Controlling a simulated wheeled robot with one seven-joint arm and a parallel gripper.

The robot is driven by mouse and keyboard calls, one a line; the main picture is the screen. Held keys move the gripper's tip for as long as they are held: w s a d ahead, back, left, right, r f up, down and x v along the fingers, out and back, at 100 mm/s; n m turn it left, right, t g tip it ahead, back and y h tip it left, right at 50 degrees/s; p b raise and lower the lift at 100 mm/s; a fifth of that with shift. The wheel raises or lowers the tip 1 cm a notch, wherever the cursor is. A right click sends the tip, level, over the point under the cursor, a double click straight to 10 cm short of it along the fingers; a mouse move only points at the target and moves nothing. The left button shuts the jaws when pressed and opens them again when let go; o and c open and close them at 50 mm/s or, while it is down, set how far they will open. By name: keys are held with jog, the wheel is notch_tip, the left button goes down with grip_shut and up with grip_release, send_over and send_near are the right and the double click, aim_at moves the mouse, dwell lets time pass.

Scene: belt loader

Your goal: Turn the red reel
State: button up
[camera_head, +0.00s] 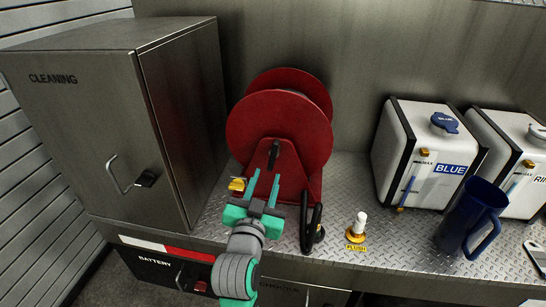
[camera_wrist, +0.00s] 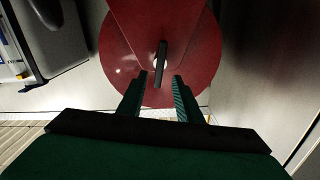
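The red reel (camera_head: 278,118) stands upright on the metal shelf, with two round red flanges and a red stand. A dark crank handle (camera_head: 273,153) sticks out from the middle of its near face. In the wrist view the reel (camera_wrist: 125,60) fills the upper middle, and the handle (camera_wrist: 161,57) is just beyond my fingertips. My gripper (camera_head: 265,187) is in front of the reel, below the handle. It is open, with a clear gap between the fingers (camera_wrist: 160,88) and nothing between them. The handle lines up roughly with that gap; whether a fingertip touches it I cannot tell.
A steel CLEANING cabinet (camera_head: 180,110) stands close on the left. A black hose nozzle (camera_head: 311,230), a yellow fitting (camera_head: 237,185) and a white-capped valve (camera_head: 358,226) are near the reel's base. A BLUE tank (camera_head: 425,155) and a blue jug (camera_head: 468,215) stand to the right.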

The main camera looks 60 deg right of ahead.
aim_at(273, 159)
jog(key=x, duration=1)
jog(key=shift+w+d, duration=0.15)
jog(key=shift+d, duration=0.1)
grip_shut()
